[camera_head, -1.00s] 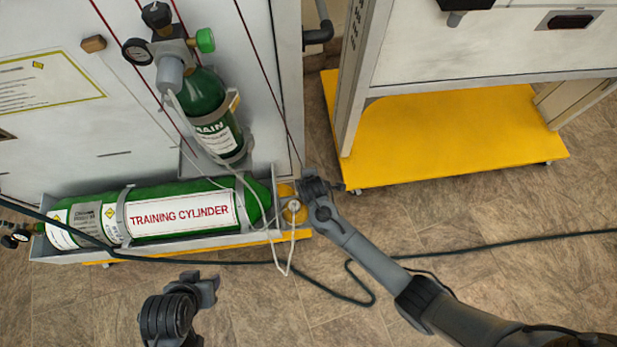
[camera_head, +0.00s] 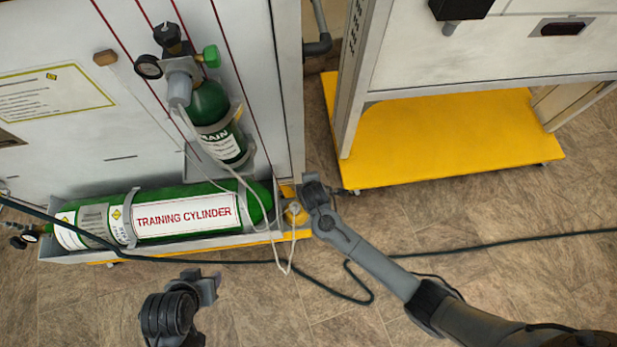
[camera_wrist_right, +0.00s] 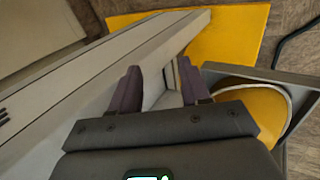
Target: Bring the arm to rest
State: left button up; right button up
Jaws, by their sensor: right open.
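My right arm comes in from the lower right in the head view, and its wrist end (camera_head: 316,190) is beside the right end of the cylinder tray. In the right wrist view my right gripper (camera_wrist_right: 158,85) has its two dark purple fingers spread apart, with nothing between them but pale panel and frame behind. My left arm's end (camera_head: 208,285) shows at the lower left of the head view, over the floor in front of the tray. Its fingers are too unclear to read.
A green training cylinder (camera_head: 160,214) lies in the grey tray (camera_head: 75,252). An upright green cylinder (camera_head: 217,130) with regulator is held on the white panel. A dark hose (camera_head: 480,246) crosses the floor. A yellow-based stand (camera_head: 450,140) is at the right.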

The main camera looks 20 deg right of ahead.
jog(key=s+d+r+m+g+p, duration=0.1)
jog(key=s+r+p, duration=0.25)
jog(key=s, duration=0.45)
jog(key=s+d+r+m+g+p, duration=0.1)
jog(key=s+d+r+p, duration=0.15)
jog(key=s+p, duration=0.4)
jog(key=s+d+r+m+y+p, duration=0.1)
jog(key=s+d+r+m, duration=0.25)
jog(key=r, duration=0.35)
jog(key=s+d+r+m+p, duration=0.1)
jog(key=s+d+r+m, duration=0.1)
jog(key=s+r, duration=0.3)
jog(key=d+r+m+p, duration=0.1)
jog(key=r+m+p, duration=0.2)
jog(key=r+p, duration=1.6)
jog(key=d+r+m+g+p, duration=0.1)
jog(key=r+m+p, duration=0.3)
jog(key=r+p, duration=1.5)
notch_tip(320, 180, up, 10)
jog(key=shift+s+d+r, duration=0.15)
jog(key=shift+d+r, duration=0.1)
jog(key=shift+d, duration=0.3)
